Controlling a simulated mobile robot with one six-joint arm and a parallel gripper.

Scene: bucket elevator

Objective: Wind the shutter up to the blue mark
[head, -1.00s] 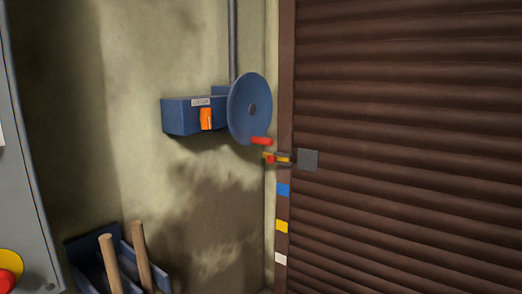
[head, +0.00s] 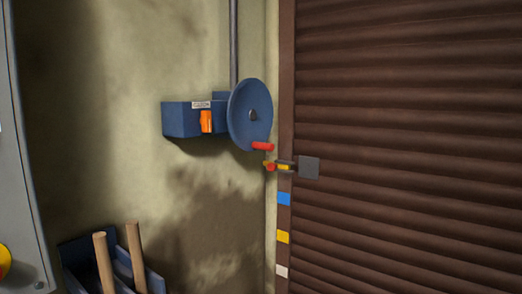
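The brown slatted shutter (head: 410,150) fills the right side of the head view. A grey plate (head: 310,168) sits at its left edge, with a yellow-and-dark pointer (head: 284,166) with a red tip sticking out left. The pointer stands above the blue mark (head: 284,198) on the door frame. A yellow mark (head: 283,237) and a white mark (head: 282,271) are lower down. The blue hand wheel (head: 248,98) is on the wall, its red handle (head: 262,146) at the bottom. My gripper is not in view.
A blue box (head: 180,120) with an orange lever (head: 206,122) and a small label is beside the wheel. A grey pipe (head: 233,40) rises above. A blue bin (head: 82,250) with wooden handles (head: 104,262) stands lower left, near a grey cabinet (head: 22,140).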

